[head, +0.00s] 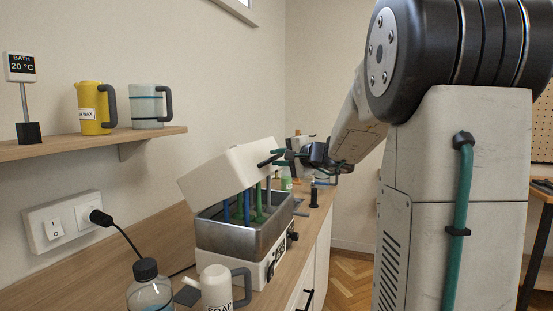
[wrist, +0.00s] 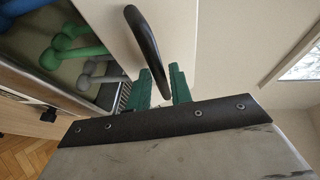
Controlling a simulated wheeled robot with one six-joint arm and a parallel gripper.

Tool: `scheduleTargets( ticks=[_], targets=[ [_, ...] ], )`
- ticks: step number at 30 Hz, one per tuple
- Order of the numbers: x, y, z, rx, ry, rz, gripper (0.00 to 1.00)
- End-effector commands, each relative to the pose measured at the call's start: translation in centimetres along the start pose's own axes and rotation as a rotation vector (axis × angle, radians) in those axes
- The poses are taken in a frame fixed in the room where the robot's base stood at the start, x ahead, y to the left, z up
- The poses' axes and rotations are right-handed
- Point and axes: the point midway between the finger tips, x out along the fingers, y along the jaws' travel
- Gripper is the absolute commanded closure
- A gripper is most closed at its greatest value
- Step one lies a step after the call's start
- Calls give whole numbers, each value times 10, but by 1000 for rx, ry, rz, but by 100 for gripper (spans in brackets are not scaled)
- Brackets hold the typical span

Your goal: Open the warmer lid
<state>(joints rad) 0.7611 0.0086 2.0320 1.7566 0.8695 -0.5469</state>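The warmer (head: 243,235) is a white box with a steel tank on the wooden counter. Its white lid (head: 225,170) is raised and tilted, with the tank opening showing beneath it. The lid also shows in the wrist view (wrist: 112,30). A black bar handle (wrist: 143,35) stands out from the lid. In the head view my gripper (head: 284,157) is at the lid's front edge. Blue, green and grey rods (wrist: 82,50) show inside the warmer.
A soap pitcher (head: 217,288) and a capped bottle (head: 148,288) stand at the counter's near end. A shelf (head: 95,144) on the left holds a yellow jug (head: 93,108), a pale jug (head: 147,106) and a bath sign (head: 21,67). Small items stand behind the warmer.

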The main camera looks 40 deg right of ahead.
Motion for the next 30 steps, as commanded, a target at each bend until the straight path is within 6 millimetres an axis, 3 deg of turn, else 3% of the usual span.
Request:
scheduleTargets(
  ticks=[6,12,30],
  targets=[
    [-40,-1,-1,0,4,-2,79],
    [-62,-1,0,0,1,-1,79],
    [-66,0,0,1,-1,-1,79]
  ],
)
